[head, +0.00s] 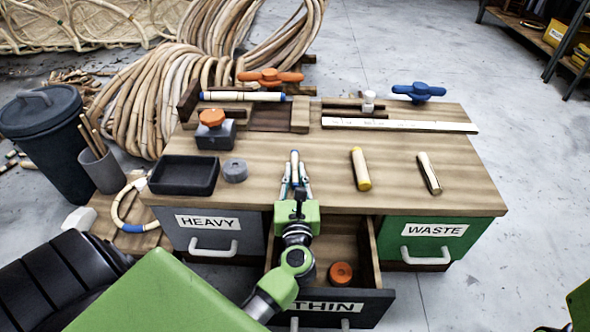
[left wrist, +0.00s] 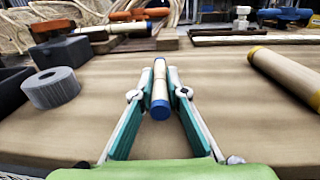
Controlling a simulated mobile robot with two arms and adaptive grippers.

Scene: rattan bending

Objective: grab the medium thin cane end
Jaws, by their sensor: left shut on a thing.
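A short thin cane end (head: 294,160) with a blue tip stands out between the fingers of my left gripper (head: 295,183) at the middle of the bench. In the left wrist view the same cane end (left wrist: 160,82) lies between the teal fingertips, its blue end toward me. My left gripper is shut on it. A cane end with a yellow tip (head: 361,169) and a pale cane end with dark tips (head: 429,174) lie apart on the bench to the right. My right gripper is not in view.
The thin drawer (head: 333,302) is open below the gripper, with an orange disc (head: 341,273) inside. The heavy (head: 208,232) and waste (head: 428,242) drawers look shut. A black tray (head: 184,176) and grey roll (head: 235,171) stand left. A ruler (head: 400,125) lies behind.

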